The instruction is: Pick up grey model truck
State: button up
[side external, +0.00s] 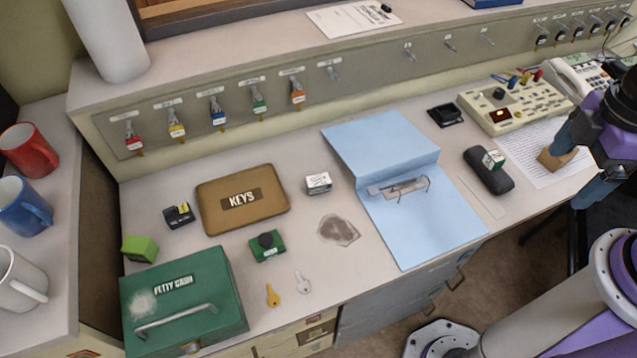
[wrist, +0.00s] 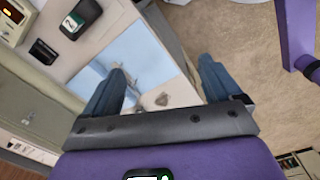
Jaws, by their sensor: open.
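I cannot make out a clear model truck in either view. A grey, flat-looking object with thin wire-like parts (side external: 398,188) lies on the open blue folder (side external: 425,225); I cannot tell whether it is the truck. It also shows in the wrist view (wrist: 125,76), between my fingers in the picture and well beyond them. My gripper (side external: 568,175) is at the right edge of the side external view, above the right end of the desk and apart from the folder. In the wrist view my gripper (wrist: 162,66) has its two blue-grey fingers spread, with nothing between them.
A dark case (side external: 489,171) with a white-and-green cube (side external: 494,159) on it lies right of the folder. A beige block (side external: 556,158) sits on paper near my gripper. A brown keys box (side external: 243,199), green cash box (side external: 184,300) and small items fill the left.

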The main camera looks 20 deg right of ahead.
jog(key=w+a+f+n+t+h, duration=0.25)
jog(key=w+a+n+h, duration=0.2)
jog(key=w, duration=0.35)
jog(key=n+t+y, duration=0.3)
jog(key=n+t, duration=0.7)
jog(key=n, duration=0.7)
send_near(320, 185)
jog(key=v, duration=0.6)
jog(key=shift+s+d+f, duration=0.1)
jog(key=shift+s+f, duration=0.15)
jog(key=shift+w+f+t, duration=0.15)
jog(key=shift+f+t, duration=0.1)
jog(key=x, duration=1.7)
jog(key=shift+r, duration=0.1)
jog(key=c, duration=1.1)
